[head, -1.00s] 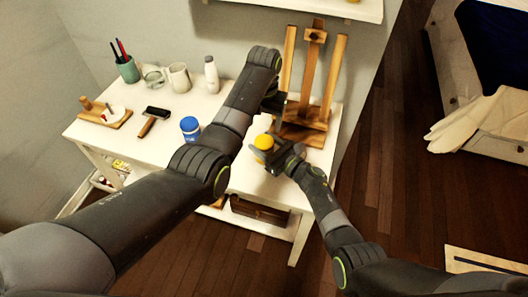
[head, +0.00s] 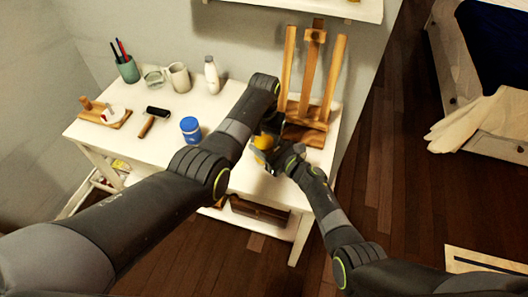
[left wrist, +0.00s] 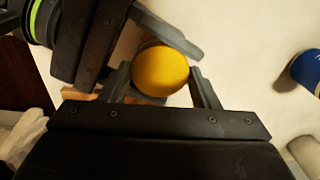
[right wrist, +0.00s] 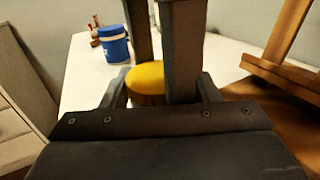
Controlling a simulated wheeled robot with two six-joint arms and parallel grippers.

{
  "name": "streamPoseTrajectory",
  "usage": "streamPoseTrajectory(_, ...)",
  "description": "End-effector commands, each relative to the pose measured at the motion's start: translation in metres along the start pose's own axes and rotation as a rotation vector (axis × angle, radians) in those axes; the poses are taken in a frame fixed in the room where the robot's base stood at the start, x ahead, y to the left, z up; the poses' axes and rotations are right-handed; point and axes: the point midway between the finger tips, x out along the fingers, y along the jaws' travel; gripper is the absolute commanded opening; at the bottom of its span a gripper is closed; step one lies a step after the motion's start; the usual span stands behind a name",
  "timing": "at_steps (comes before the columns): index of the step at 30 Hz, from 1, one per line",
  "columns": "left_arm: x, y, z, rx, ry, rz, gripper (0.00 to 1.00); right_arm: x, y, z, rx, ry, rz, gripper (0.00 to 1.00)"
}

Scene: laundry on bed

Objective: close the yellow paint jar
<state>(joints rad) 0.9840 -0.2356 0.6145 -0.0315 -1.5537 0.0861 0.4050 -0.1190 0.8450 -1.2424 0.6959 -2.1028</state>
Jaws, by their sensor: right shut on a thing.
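The yellow paint jar (head: 263,142) stands near the front right of the white table, with its round yellow top partly hidden in the head view. My right gripper (head: 268,152) is shut on the jar from the side; its fingers flank the jar in the right wrist view. My left gripper (head: 270,124) is above the jar, pointing down. In the left wrist view its fingers are apart on either side of the yellow top (left wrist: 160,70), with small gaps showing. Whether the top is a lid fully seated on the jar cannot be seen.
A blue jar (head: 190,129) stands left of the yellow jar. A wooden easel (head: 308,120) stands just behind on the right. The white table (head: 140,150) is clear at front left.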

Motion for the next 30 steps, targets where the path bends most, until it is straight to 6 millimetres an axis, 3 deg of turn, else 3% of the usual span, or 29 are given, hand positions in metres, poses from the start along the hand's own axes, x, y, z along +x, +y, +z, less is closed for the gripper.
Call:
streamPoseTrajectory(1,-0.0001,-0.0002,-0.0001,0.0,0.0,0.0,0.48,-0.0001,0.0,-0.0003,0.0,0.001,0.0,0.0)
streamPoseTrajectory(6,-0.0002,-0.0002,-0.0001,0.0,0.0,0.0,0.27,-0.0001,0.0,-0.0003,0.0,0.0,0.0,0.0)
streamPoseTrajectory(12,-0.0003,-0.0003,-0.0001,0.007,0.0,-0.001,0.27,-0.0001,0.0,-0.0003,0.0,0.001,0.0,0.0)
streamPoseTrajectory(13,-0.0003,-0.0003,-0.0001,0.007,0.0,-0.001,0.57,-0.0001,0.0,-0.0003,0.0,0.001,0.0,0.0)
streamPoseTrajectory(18,-0.0003,-0.0002,-0.0001,0.007,0.0,0.0,0.79,-0.0001,0.0,-0.0003,0.0,0.001,0.0,0.0)
streamPoseTrajectory(30,-0.0083,0.0007,-0.0009,0.008,0.003,0.001,0.79,0.0001,0.0006,-0.0002,0.0,0.0,0.001,0.0)
